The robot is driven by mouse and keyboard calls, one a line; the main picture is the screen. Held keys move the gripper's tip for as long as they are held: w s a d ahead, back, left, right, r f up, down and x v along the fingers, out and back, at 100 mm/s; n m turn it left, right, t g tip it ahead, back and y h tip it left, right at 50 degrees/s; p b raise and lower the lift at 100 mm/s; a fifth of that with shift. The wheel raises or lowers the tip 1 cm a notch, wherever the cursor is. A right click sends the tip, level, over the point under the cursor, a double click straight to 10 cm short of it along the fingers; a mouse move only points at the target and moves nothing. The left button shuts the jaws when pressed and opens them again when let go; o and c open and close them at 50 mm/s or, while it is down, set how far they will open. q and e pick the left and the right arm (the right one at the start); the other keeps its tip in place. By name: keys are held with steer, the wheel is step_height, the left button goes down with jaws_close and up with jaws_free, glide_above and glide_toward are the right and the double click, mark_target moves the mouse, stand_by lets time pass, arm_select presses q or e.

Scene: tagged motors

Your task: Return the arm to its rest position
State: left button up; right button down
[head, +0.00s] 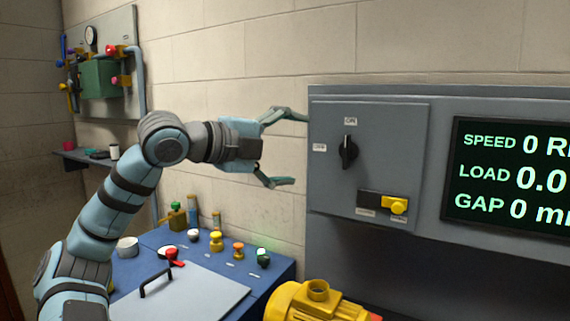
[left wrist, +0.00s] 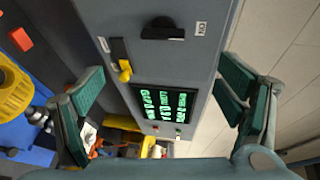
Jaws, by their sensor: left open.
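My left gripper (head: 279,150) is open and empty, raised just left of the grey control cabinet (head: 367,215). Its two green-padded fingers are spread wide in the left wrist view (left wrist: 165,112), with the cabinet front between them. On the cabinet, a black rotary switch (head: 348,152) has its handle near upright, below the ON label. It also shows in the left wrist view (left wrist: 163,29). A yellow lever (head: 395,205) sits in a dark slot below it. My right gripper is in neither view.
A blue bench (head: 275,272) stands below my left arm, with several coloured buttons and a grey lid with a black handle. A yellow motor (head: 318,303) is at the bottom. A display (head: 513,175) reads SPEED 0, LOAD and GAP. A pipe panel (head: 103,80) hangs on the left wall.

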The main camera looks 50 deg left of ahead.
arm_select(q)
steer(key=shift+s, duration=0.75)
steer(key=shift+w, duration=0.15)
steer(key=shift+r, duration=0.1)
